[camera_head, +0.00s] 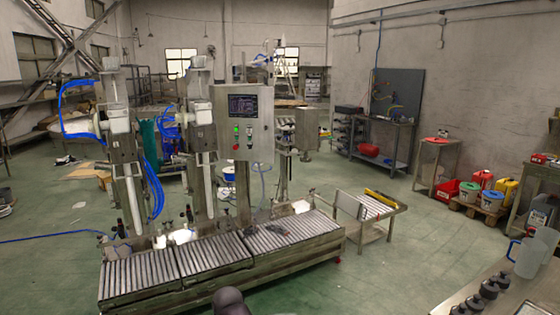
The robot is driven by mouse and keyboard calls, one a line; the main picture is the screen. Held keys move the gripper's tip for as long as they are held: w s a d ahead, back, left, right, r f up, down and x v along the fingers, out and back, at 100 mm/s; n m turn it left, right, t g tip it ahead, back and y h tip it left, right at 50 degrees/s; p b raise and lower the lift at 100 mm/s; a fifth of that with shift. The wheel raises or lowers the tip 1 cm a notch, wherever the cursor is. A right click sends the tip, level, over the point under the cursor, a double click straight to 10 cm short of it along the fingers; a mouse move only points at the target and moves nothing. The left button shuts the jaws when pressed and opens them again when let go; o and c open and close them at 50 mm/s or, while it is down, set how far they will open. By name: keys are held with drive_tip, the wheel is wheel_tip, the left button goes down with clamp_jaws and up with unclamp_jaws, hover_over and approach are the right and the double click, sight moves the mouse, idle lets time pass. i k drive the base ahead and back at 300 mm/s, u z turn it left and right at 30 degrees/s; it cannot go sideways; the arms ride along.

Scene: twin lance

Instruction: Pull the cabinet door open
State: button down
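A grey metal control cabinet (256,148) stands on a post behind the roller conveyor, near the middle of the view. Its front carries a dark screen (243,106), a green light and a red button. The front looks closed, and I cannot make out a handle or a door seam at this size. A dark rounded part at the bottom edge looks like part of my arm. My gripper does not show, so its state and its distance from the cabinet cannot be seen.
A long roller conveyor (215,255) lies between me and the cabinet. Two filling machines with blue hoses stand to its left. A bench (490,285) with bottles and a jug is at lower right. Green floor (400,240) is open between the conveyor and the right-hand tables.

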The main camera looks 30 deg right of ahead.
sight(261, 142)
drive_tip(key=k, duration=0.35)
drive_tip(key=z, duration=0.5)
drive_tip(key=i, duration=0.85)
drive_tip(key=z, duration=0.7)
drive_tip(key=i, duration=1.8)
drive_tip(key=u, duration=0.85)
drive_tip(key=i, duration=0.6)
drive_tip(key=u, duration=0.3)
